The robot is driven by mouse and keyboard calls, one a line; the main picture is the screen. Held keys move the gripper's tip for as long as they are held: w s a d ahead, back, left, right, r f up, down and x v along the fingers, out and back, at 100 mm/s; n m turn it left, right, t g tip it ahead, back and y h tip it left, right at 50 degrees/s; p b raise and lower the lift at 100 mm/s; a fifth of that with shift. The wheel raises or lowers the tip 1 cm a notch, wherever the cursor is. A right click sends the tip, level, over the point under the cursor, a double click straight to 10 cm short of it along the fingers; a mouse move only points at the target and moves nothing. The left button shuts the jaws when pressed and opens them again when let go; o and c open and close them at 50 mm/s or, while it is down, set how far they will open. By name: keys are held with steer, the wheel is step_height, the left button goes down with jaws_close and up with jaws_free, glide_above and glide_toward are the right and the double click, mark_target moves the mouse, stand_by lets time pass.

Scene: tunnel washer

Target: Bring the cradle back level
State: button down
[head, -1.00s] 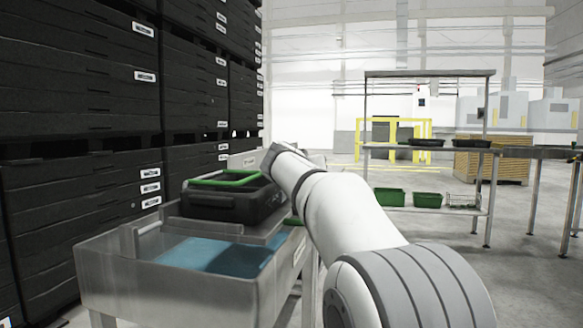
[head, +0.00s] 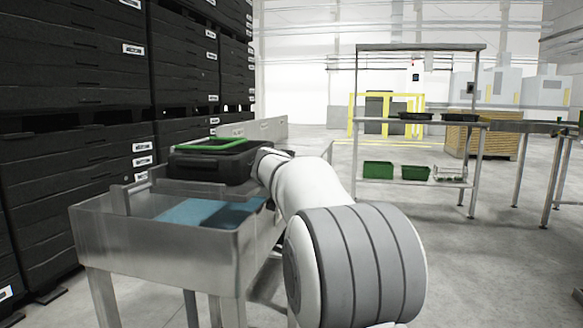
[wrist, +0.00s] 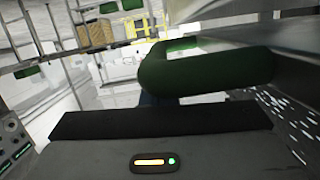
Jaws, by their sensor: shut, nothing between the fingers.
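A steel basin (head: 160,255) with blue liquid (head: 200,212) stands left of my arm in the head view. The cradle (head: 190,187), a grey metal frame, sits over its far part and bears a black crate (head: 205,168) with a green rim (head: 213,146). The cradle looks close to level; any small tilt is hard to judge. In the wrist view my gripper (wrist: 165,118) shows dark and shut, holding nothing. A thick green bar (wrist: 215,70) is close beyond it; contact is unclear.
Tall stacks of black crates (head: 75,90) stand close at the left. A steel rack (head: 415,122) with green bins (head: 378,174) is at the right, before a yellow guard frame (head: 400,110). The floor (head: 480,260) between is clear.

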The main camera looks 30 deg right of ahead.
steer(key=shift+d+f, duration=0.1)
steer(key=shift+f, duration=0.45)
step_height(320, 180, up, 5)
steer(key=p, duration=0.3)
steer(key=s+a+r+n+g+y+p, duration=0.15)
steer(key=s+a+r+p, duration=0.35)
steer(key=s+a+p, duration=0.5)
steer(key=s+a+r+n+g+y+p, duration=0.1)
steer(key=s+a+n+g+y+p, duration=0.2)
steer(key=s+a+p, duration=0.4)
steer(key=s+a+r+n+g+y+p, duration=0.1)
steer(key=s+a+n+g+y+p, duration=0.3)
steer(key=s+p, duration=1.6)
steer(key=s+a+y, duration=0.1)
steer(key=a, duration=0.2)
steer(key=shift+a+r+g, duration=0.15)
steer(key=shift+g, duration=0.2)
